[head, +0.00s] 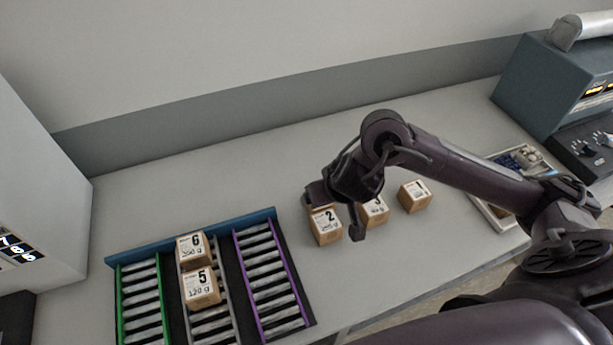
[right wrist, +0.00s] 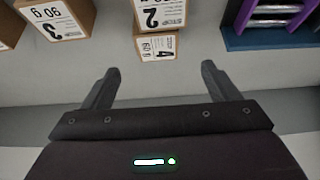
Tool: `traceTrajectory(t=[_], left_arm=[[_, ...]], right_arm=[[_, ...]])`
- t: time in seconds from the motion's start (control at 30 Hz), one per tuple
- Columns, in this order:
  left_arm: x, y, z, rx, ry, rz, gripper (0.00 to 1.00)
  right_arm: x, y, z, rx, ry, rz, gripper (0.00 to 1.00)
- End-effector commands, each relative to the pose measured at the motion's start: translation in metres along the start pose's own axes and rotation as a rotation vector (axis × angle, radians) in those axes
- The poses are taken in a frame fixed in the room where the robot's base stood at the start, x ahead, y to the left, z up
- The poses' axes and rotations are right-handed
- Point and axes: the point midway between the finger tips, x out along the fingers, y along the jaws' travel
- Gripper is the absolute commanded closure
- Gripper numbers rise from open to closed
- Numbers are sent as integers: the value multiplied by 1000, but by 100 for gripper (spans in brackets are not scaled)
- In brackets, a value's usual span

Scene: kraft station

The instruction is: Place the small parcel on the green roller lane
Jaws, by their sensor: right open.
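In the right wrist view, a small brown parcel (right wrist: 157,46) marked 4, 60 g stands against the larger parcel 2 (right wrist: 160,12), between and just beyond my fingertips. It looks the smallest of the parcels; in the head view I cannot make it out behind my gripper. My right gripper (head: 333,222) hangs at parcel 2 in the head view; in the right wrist view its fingers (right wrist: 158,70) are open with nothing between them. The green roller lane (head: 141,305) at the lower left is empty where visible. My left gripper is not in view.
Parcels 6 (head: 192,249) and 5 (head: 201,287) sit on the middle grey lane. The purple lane (head: 270,285) is empty. Parcel 3 (head: 375,210) and parcel 1 (head: 415,196) stand right of parcel 2. A blue rail (head: 190,237) backs the lanes. The rear table is clear.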

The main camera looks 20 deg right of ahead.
Motion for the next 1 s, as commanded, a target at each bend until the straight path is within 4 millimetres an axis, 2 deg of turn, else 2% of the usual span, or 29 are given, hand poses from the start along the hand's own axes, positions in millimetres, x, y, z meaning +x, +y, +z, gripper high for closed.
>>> traceTrajectory(t=[0.2,0.33,0.53,0.7,0.83,1.0], left_arm=[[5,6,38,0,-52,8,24],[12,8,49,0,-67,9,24],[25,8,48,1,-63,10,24],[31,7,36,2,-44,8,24],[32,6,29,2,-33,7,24],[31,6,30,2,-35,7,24]], right_arm=[[12,0,2,1,-2,1,18],[27,0,3,1,-2,0,18],[55,5,8,1,-3,3,18],[75,4,7,1,-1,1,18],[79,4,6,-1,0,1,18],[78,4,6,-1,0,0,18]])
